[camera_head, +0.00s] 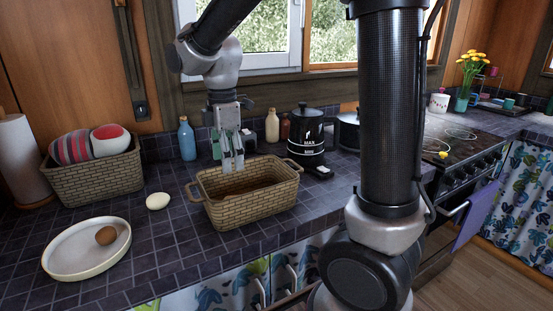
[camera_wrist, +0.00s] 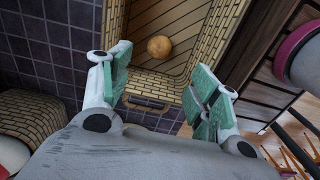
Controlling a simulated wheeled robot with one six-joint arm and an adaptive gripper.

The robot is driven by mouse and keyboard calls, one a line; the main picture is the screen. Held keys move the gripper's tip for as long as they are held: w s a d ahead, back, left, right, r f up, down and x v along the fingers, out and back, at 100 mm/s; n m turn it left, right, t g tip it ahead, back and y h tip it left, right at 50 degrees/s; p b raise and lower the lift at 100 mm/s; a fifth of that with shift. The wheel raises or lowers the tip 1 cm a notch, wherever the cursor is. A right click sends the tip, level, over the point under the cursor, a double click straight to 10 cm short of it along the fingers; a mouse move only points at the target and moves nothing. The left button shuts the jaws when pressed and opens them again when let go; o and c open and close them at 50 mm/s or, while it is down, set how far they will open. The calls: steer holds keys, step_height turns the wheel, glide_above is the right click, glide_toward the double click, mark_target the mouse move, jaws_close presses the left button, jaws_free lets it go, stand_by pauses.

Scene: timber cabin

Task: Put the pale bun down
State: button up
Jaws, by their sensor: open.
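My gripper (camera_head: 232,165) is open above the left part of the wicker basket (camera_head: 245,215). In the wrist view, its teal-padded fingers (camera_wrist: 162,88) stand wide apart with nothing between them. A round golden-tan bun (camera_wrist: 160,47) lies on the floor of the basket (camera_wrist: 190,12), apart from the fingers. The head view does not show this bun behind the basket wall. A browner round bun (camera_head: 105,235) sits on the white plate (camera_head: 75,262) at the left. A whitish oval item (camera_head: 158,200) lies on the counter between plate and basket.
Another basket (camera_head: 95,175) with striped items stands at the back left. A blue bottle (camera_head: 187,138), other bottles and a black canister (camera_head: 308,135) line the back.

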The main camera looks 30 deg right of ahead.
steer(key=s+d+r+m+t, duration=0.2)
steer(key=s+d+m, duration=0.5)
steer(key=s+m, duration=0.2)
steer(key=s+d+r+m+t, duration=0.2)
steer(key=s+d+r+m, duration=0.1)
steer(key=s+d+m, duration=0.5)
steer(key=shift+s+d+r+m, duration=0.2)
steer(key=shift+s+m, duration=0.2)
steer(key=shift+s, duration=0.6)
